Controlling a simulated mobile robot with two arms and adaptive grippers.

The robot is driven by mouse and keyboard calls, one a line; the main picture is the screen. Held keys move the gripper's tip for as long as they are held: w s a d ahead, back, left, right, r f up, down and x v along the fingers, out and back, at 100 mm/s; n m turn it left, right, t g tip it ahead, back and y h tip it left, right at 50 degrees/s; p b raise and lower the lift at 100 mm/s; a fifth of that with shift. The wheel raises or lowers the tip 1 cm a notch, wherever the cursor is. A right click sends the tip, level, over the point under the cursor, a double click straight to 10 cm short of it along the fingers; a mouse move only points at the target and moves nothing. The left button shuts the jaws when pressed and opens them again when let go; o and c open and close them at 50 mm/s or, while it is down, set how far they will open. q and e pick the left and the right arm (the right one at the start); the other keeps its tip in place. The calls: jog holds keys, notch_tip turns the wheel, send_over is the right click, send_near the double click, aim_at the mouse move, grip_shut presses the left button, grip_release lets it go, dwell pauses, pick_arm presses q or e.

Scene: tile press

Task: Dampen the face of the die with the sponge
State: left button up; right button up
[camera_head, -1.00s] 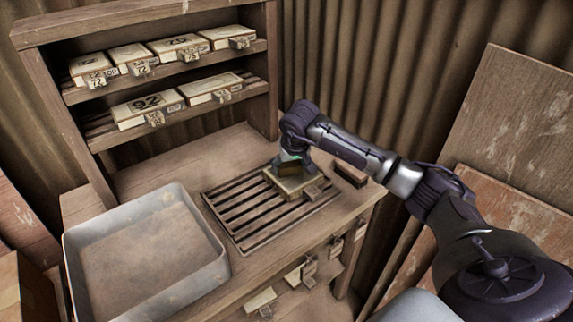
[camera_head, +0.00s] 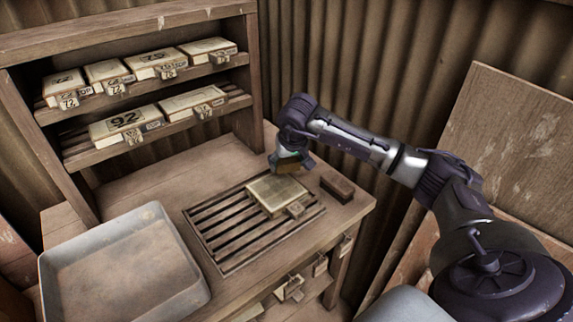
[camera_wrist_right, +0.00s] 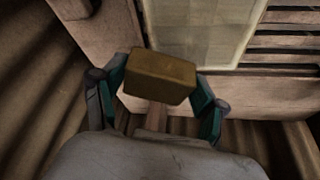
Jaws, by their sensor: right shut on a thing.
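The die (camera_head: 277,192) is a pale, flat square block with a tag on its near side. It lies face up on the slatted rack (camera_head: 222,232) on the bench, and its face also shows at the top of the right wrist view (camera_wrist_right: 200,30). My right gripper (camera_head: 290,165) is shut on the sponge (camera_wrist_right: 160,75), a brown-yellow block held between the teal fingers. The sponge is just behind the die's far edge in the head view; whether it touches the die cannot be told. My left gripper is not in view.
A dark brown block (camera_head: 337,188) lies on the bench right of the die. A grey metal tray (camera_head: 188,290) stands at the left front. Shelves (camera_head: 190,70) behind hold several tagged dies. A corrugated wall (camera_head: 350,70) rises close behind my right arm.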

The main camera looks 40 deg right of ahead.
jog(key=shift+r, duration=0.6)
jog(key=shift+d+r+p, duration=0.2)
jog(key=shift+r+p, duration=0.45)
jog(key=shift+p, duration=0.1)
jog(key=shift+a+r+p, duration=0.1)
jog(key=shift+r+p, duration=0.3)
jog(key=shift+r, duration=0.35)
